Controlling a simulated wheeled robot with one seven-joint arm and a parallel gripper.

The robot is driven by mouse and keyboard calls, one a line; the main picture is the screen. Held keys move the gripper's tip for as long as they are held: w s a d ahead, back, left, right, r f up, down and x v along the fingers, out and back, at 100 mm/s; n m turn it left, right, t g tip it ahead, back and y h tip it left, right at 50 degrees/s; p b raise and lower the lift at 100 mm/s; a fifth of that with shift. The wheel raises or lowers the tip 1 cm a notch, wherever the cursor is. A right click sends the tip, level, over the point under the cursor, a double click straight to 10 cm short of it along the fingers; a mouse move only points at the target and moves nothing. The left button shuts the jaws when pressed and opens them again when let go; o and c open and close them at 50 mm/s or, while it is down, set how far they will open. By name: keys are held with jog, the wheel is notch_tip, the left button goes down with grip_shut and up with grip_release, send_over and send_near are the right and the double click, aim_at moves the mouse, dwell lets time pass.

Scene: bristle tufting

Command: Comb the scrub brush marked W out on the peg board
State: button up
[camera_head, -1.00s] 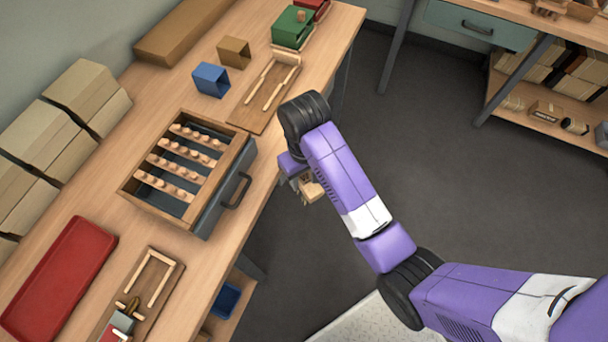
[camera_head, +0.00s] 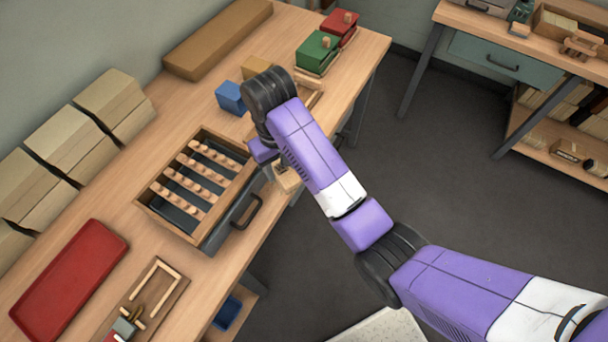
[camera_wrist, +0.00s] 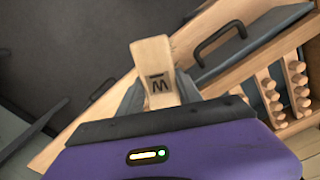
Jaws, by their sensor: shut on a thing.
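The scrub brush marked W (camera_wrist: 152,62) is a pale wooden piece with a dark letter and a bar on its face. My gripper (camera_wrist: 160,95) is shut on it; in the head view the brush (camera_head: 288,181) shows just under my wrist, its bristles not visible. The peg board (camera_head: 152,196) is a wooden-framed box with several rows of pale pegs and a grey front with a dark handle. My gripper (camera_head: 284,170) is at the bench's front edge, right of the peg board and apart from it. Pegs (camera_wrist: 296,80) also show at the right in the wrist view.
A red tray (camera_head: 70,275) and a board with wooden strips (camera_head: 160,305) lie at the near left. A blue box (camera_head: 230,97), a tan box (camera_head: 257,66), green (camera_head: 318,50) and red (camera_head: 341,26) blocks stand farther along. Cardboard stacks (camera_head: 70,138) line the wall.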

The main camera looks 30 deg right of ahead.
jog(key=w+a+r+m+p, duration=0.1)
jog(key=w+a+r+p, duration=0.2)
jog(key=w+a+r, duration=0.35)
notch_tip(320, 180, up, 5)
jog(key=m+p, duration=0.1)
jog(key=m, duration=0.4)
send_over(202, 171)
jog(key=s+d, duration=0.1)
jog(key=s, duration=0.1)
jog(key=f+m+b, duration=0.1)
jog(key=f+b, duration=0.1)
jog(key=f, duration=0.1)
jog(key=f+m+b, duration=0.2)
jog(key=s+f+m+b, duration=0.1)
jog(key=f+b, duration=0.1)
jog(key=f, duration=0.1)
jog(key=shift+a+f, duration=0.2)
jog(key=shift+f, duration=0.1)
jog(key=shift+f, duration=0.55)
jog(key=shift+w, duration=0.1)
